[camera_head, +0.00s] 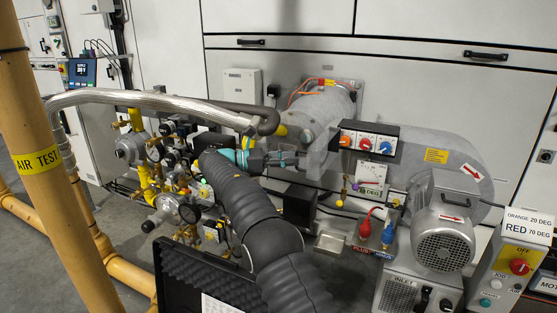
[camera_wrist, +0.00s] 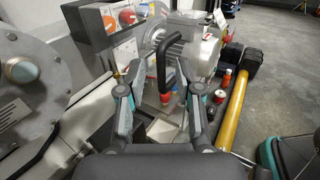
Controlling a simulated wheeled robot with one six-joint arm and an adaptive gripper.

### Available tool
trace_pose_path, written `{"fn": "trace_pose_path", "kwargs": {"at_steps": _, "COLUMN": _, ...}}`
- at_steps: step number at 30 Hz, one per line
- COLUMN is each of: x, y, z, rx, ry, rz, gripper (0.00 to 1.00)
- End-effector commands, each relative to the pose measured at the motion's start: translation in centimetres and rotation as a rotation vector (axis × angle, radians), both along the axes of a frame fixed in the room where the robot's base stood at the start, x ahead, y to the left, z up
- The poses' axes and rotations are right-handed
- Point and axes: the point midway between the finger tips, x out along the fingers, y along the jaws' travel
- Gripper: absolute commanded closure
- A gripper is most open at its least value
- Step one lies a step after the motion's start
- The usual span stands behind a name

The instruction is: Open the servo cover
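My gripper (camera_wrist: 160,74) is open in the wrist view, one finger on each side of a black bent handle (camera_wrist: 161,60). I cannot tell whether either finger touches it. In the head view my gripper (camera_head: 288,159) is by the burner body, its teal parts showing. I see no label naming the servo cover, and cannot tell for certain that this handle belongs to it. The part under the handle is mostly hidden by the gripper and its surroundings. A dark box (camera_head: 299,204) sits below my gripper in the head view.
The switch box (camera_head: 370,141) with coloured knobs and the motor (camera_head: 443,243) stand to the right. A braided hose (camera_head: 160,98), gauges (camera_head: 189,213) and pipework crowd the left. A yellow pipe (camera_wrist: 236,105) runs at right in the wrist view, with open floor beyond.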

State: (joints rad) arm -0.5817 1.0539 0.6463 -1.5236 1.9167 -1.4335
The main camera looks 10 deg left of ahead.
Motion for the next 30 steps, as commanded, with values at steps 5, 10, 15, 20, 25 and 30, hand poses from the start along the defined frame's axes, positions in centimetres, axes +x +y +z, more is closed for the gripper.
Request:
{"fn": "trace_pose_path", "kwargs": {"at_steps": 5, "x": -0.6, "y": 2.7, "z": -0.1, "rx": -0.001, "ry": -0.002, "rz": 0.003, "gripper": 0.65}}
{"fn": "trace_pose_path", "kwargs": {"at_steps": 10, "x": -0.9, "y": 4.1, "z": -0.1, "rx": -0.001, "ry": -0.001, "rz": 0.001, "gripper": 0.65}}
{"fn": "trace_pose_path", "kwargs": {"at_steps": 15, "x": -1.2, "y": 5.0, "z": 0.0, "rx": 0.0, "ry": -0.002, "rz": 0.002, "gripper": 0.65}}
{"fn": "trace_pose_path", "kwargs": {"at_steps": 20, "x": -1.3, "y": 5.3, "z": -0.1, "rx": 0.0, "ry": 0.0, "rz": 0.0, "gripper": 0.65}}
{"fn": "trace_pose_path", "kwargs": {"at_steps": 25, "x": -1.4, "y": 5.3, "z": 0.0, "rx": -0.001, "ry": 0.0, "rz": 0.0, "gripper": 0.65}}
{"fn": "trace_pose_path", "kwargs": {"at_steps": 30, "x": -1.4, "y": 5.3, "z": 0.0, "rx": -0.001, "ry": -0.002, "rz": 0.0, "gripper": 0.65}}
